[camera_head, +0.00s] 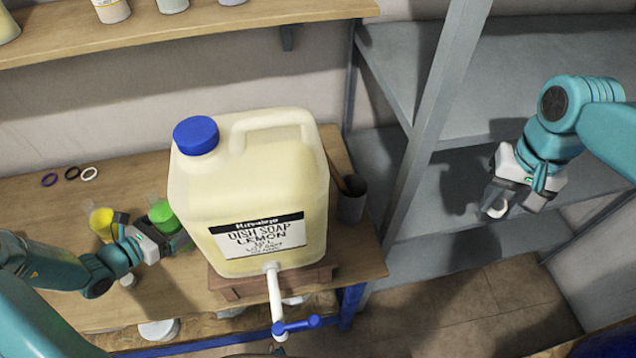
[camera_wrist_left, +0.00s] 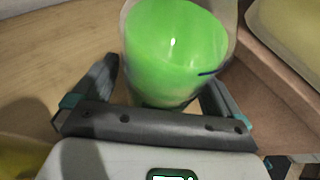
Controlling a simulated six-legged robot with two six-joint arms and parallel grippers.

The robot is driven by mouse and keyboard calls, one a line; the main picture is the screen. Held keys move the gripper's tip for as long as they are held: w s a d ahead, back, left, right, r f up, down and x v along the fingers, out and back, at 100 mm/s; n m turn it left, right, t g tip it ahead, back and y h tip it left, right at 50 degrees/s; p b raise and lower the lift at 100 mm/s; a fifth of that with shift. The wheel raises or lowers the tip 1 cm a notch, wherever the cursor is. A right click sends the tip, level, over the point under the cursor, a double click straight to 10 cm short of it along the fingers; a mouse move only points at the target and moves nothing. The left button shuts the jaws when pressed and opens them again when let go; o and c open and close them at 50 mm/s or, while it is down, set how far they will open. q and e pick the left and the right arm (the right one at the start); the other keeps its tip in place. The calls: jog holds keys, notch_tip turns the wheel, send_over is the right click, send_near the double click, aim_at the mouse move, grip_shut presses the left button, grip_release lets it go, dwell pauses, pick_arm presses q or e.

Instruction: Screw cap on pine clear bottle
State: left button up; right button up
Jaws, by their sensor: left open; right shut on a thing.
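A clear bottle of bright green liquid (camera_head: 163,213) stands on the wooden bench, left of the big drum. I cannot read a label on it. In the left wrist view the green bottle (camera_wrist_left: 172,50) sits between the two spread fingers of my left gripper (camera_head: 158,238). That gripper is open, and I cannot tell if a finger touches the bottle. My right gripper (camera_head: 497,202) is at the right, in front of the grey shelves and far from the bottle. It is shut on a small white round thing (camera_head: 496,212) that looks like a cap, partly hidden by the fingers.
A large dish soap drum (camera_head: 190,192) with a blue cap and a blue-handled tap stands on a wooden stand (camera_head: 245,288). A bottle of yellow liquid (camera_head: 100,222) is left of the green one. Several rings (camera_head: 71,173) lie behind. A dark cup (camera_head: 351,203) stands right of the drum.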

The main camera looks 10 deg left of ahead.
aim_at(164, 220)
pick_arm(q)
jog(key=shift+s, duration=0.15)
pick_arm(e)
jog(key=shift+s+a+r, duration=0.1)
jog(key=shift+s, duration=0.1)
pick_arm(q)
jog(key=c, duration=1.2)
pick_arm(e)
jog(key=shift+w, duration=0.2)
pick_arm(q)
jog(key=c, duration=0.3)
pick_arm(e)
jog(key=shift+s, duration=0.1)
pick_arm(q)
jog(key=shift+r, duration=0.1)
